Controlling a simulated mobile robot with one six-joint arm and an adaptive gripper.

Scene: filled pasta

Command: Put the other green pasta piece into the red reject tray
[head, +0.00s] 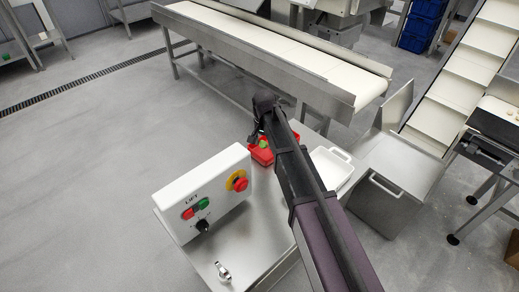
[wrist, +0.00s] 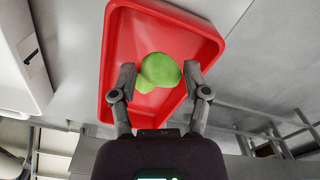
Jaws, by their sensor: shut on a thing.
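The red reject tray (wrist: 118,40) fills the middle of the wrist view. In the head view the red tray (head: 260,157) stands on the steel surface, partly hidden by my arm. My gripper (wrist: 160,74) is over the tray, shut on a green pasta piece (wrist: 162,69) between its fingertips. A second green shape (wrist: 143,85) shows just behind and below it, seemingly another green piece in the tray. I cannot tell whether the held piece touches it or the tray floor. Green also shows at the tray in the head view (head: 263,145).
A white control box (head: 203,190) with buttons stands left of the tray. A white tray (head: 331,166) lies to its right, beyond my arm. A long conveyor (head: 270,50) runs behind. A steel bin (head: 385,195) stands at the right.

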